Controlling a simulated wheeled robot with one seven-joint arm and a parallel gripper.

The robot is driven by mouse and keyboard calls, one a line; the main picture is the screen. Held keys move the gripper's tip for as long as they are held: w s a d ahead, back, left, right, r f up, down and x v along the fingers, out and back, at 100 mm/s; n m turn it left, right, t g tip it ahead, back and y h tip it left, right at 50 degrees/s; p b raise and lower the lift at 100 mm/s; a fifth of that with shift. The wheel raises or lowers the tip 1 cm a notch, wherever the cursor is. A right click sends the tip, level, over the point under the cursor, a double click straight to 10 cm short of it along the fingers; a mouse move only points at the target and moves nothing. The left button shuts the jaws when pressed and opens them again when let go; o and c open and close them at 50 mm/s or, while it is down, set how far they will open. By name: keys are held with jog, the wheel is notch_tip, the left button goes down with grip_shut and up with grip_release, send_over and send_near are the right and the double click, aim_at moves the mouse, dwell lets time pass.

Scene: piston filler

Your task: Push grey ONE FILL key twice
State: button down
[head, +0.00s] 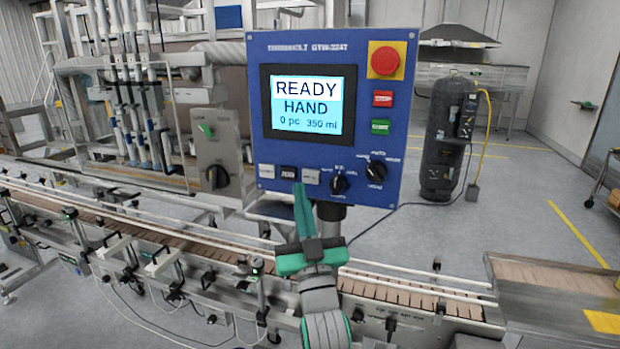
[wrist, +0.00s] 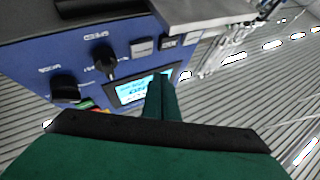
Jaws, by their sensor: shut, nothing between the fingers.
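The blue control panel (head: 333,60) carries a row of three small keys under its screen. The left key (head: 267,171) and right key (head: 311,177) are grey, and the middle key (head: 288,173) is dark. Their lettering is too small to read, so I cannot tell which is ONE FILL. The screen (head: 307,104) reads READY, HAND, 0 pc, 350 ml. My gripper (head: 299,187) is shut and empty, its tips pointing up just below the middle and right keys. In the wrist view the tips (wrist: 160,79) overlap the screen; a grey key (wrist: 141,47) shows above them. Contact cannot be told.
Two black selector knobs (head: 376,171) sit right of the keys. A red emergency button (head: 386,60) and red and green keys (head: 381,128) are above them. A conveyor (head: 400,291) runs below the panel. A steel switch box (head: 212,150) stands at left.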

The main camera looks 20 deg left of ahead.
aim_at(306, 171)
jog(key=shift+w+d, duration=0.1)
jog(key=shift+w, duration=1.6)
jog(key=shift+w, duration=0.2)
dwell(0.7)
jog(key=shift+w, duration=0.25)
jog(key=shift+w, duration=0.4)
dwell(0.8)
jog(key=shift+s, duration=0.85)
jog(key=s, duration=0.5)
dwell(0.4)
